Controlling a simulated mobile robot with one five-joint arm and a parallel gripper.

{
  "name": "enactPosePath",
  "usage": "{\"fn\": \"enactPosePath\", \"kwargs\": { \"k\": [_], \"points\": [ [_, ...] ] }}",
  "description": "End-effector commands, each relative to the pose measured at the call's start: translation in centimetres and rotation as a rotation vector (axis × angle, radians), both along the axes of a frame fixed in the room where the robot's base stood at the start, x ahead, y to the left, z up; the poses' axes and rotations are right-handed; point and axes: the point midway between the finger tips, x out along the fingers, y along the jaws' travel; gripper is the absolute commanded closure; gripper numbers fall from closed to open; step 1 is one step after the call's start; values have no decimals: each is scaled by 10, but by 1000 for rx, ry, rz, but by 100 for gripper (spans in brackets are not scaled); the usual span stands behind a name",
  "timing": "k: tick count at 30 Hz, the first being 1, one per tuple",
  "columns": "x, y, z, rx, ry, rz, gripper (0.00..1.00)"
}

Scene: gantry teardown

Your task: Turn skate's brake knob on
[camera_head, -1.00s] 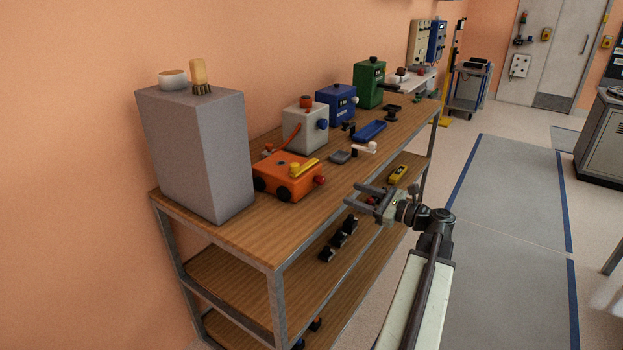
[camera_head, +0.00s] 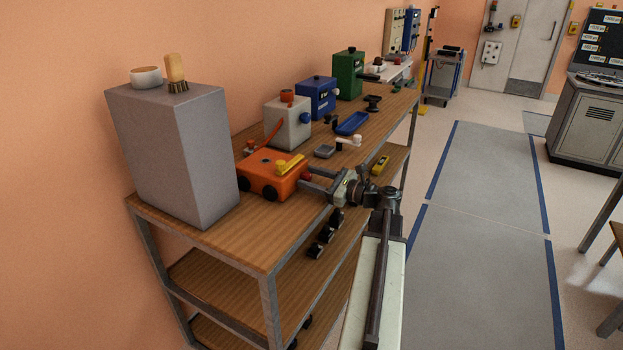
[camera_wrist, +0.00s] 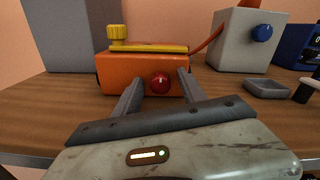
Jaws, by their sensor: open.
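The skate is an orange box (camera_head: 262,178) with dark wheels on the wooden shelf top; it also shows in the wrist view (camera_wrist: 120,72). A yellow bar with a ribbed yellow knob (camera_wrist: 118,33) lies across its top. A red round knob (camera_wrist: 159,83) is on the face towards my gripper; in the head view the gripper hides it. I cannot tell which knob is the brake. My gripper (camera_head: 305,180) is open, level with the red knob. In the wrist view its two fingers (camera_wrist: 159,95) stand either side of the red knob, apparently not touching it.
A tall grey box (camera_head: 175,150) stands left of the skate. Behind are a grey box with a blue knob (camera_head: 287,123), a blue box (camera_head: 317,97) and a green box (camera_head: 348,75). A small grey tray (camera_head: 324,152) lies right. The floor to the right (camera_head: 480,240) is clear.

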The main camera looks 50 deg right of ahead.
Motion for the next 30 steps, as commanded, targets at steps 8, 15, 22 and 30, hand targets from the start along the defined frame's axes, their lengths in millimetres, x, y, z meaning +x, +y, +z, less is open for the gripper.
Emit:
{"fn": "enactPosePath", "kwargs": {
  "k": [8, 15, 22, 30],
  "points": [
    [1, 0, 0, 0, 0, -1, 57],
    [1, 0, 0, 0, 0, -1, 100],
    [1, 0, 0, -23, -5, -1, 100],
    [0, 0, -1, -162, -40, -1, 100]
  ]
}}
